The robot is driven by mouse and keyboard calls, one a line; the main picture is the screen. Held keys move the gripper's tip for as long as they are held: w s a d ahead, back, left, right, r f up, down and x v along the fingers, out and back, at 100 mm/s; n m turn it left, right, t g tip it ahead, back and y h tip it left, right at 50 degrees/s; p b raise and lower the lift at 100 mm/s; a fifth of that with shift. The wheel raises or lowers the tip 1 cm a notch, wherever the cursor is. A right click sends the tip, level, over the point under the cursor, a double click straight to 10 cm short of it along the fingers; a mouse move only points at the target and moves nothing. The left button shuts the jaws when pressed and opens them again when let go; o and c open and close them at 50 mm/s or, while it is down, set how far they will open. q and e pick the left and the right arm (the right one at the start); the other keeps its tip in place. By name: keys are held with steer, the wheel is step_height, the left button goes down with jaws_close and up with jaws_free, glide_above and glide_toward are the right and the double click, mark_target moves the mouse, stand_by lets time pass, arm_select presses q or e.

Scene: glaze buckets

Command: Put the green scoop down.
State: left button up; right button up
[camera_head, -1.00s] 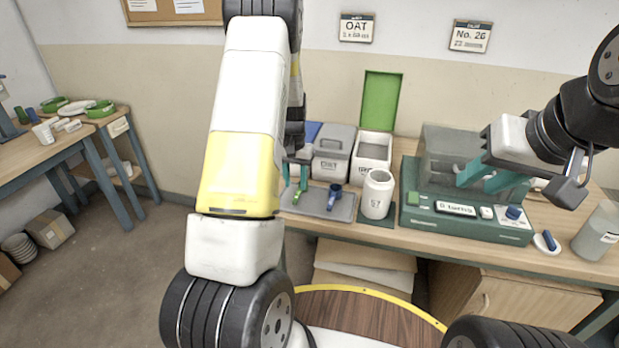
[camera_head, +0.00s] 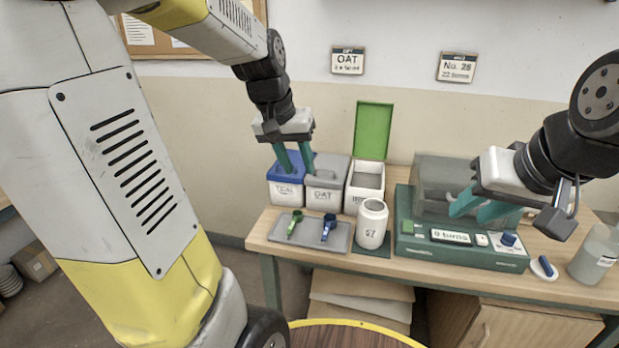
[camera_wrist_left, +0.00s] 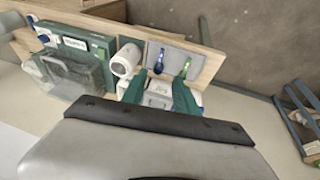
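The green scoop (camera_head: 295,223) lies on the left part of a grey tray (camera_head: 309,241) at the front left of the bench. It also shows in the left wrist view (camera_wrist_left: 185,68), beside the blue scoop (camera_wrist_left: 159,61). My left gripper (camera_head: 299,172) is open and empty.
Behind the tray stand a blue-lidded bin (camera_head: 286,192), a grey-lidded OAT bin (camera_head: 324,194) and an open bin (camera_head: 358,195) with a raised green lid (camera_head: 374,130). A white jar (camera_head: 372,225) is right of the tray. The green machine (camera_head: 455,252) fills the bench's right part.

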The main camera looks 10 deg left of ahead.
arm_select(q)
steer(key=s+d+r+t, duration=0.1)
steer(key=s+d, duration=0.1)
steer(key=s, duration=0.5)
steer(key=s+d+r+t, duration=0.1)
steer(key=s+r, duration=0.1)
steer(key=s, duration=0.5)
steer(key=shift+d+r, duration=0.2)
steer(key=shift+d, duration=0.15)
